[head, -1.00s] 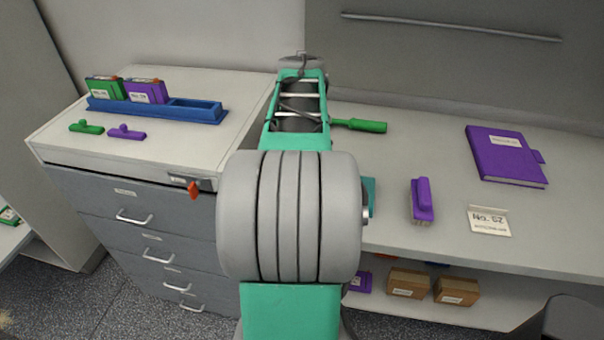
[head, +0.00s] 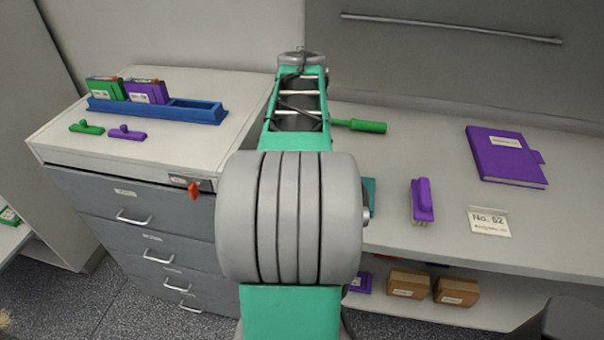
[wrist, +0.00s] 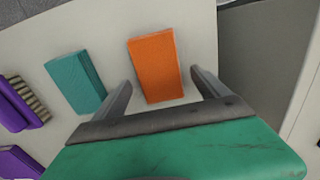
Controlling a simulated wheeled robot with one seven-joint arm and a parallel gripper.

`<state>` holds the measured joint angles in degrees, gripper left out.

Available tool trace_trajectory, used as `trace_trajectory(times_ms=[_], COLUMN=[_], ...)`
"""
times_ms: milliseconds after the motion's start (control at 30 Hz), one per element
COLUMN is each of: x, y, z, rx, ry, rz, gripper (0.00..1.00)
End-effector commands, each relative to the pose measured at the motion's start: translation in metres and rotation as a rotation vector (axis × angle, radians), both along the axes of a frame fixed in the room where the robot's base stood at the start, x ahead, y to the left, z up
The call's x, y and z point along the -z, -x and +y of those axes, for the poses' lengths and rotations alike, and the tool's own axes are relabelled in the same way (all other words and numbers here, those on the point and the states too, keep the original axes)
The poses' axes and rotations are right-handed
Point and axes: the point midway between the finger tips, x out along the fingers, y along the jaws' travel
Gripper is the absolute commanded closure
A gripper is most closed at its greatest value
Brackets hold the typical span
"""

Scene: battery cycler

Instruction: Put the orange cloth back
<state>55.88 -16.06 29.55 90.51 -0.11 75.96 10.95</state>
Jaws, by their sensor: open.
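The orange cloth (wrist: 155,68) is a folded rectangular block lying on the pale bench top in the wrist view. My gripper (wrist: 162,82) is open, with its two fingers on either side of the near part of the cloth and a visible gap to each side. The fingers are not closed on it, and I cannot tell how high they are above the bench. In the head view my arm hides the orange cloth and the gripper.
A teal cloth (wrist: 75,82) lies left of the orange one, with a purple brush (wrist: 22,103) beyond it. The bench edge is at the right. A purple binder (head: 505,156), label card (head: 489,221) and green screwdriver (head: 358,125) lie on the bench. A blue rack (head: 158,108) stands on the cabinet.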

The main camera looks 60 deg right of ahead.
Motion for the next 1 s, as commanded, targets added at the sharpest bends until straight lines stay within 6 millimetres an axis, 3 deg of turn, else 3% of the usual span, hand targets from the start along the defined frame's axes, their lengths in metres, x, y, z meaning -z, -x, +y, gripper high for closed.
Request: trace_trajectory(times_ms=[200,400,667,767,900,1000], x=[-0.057,-0.098,-0.105,-0.09,-0.051,-0.018], y=[-0.001,0.0,-0.007,-0.032,-0.072,-0.082], z=[-0.001,-0.001,0.009,0.043,0.131,0.202], rx=[0.0,0.001,-0.033,-0.159,-0.459,-0.695], ry=[0.004,0.002,0.003,0.018,0.054,0.079], rz=[-0.003,-0.001,-0.001,-0.014,-0.053,-0.093], gripper=[0.15,0.15,0.15,0.15,0.15,0.15])
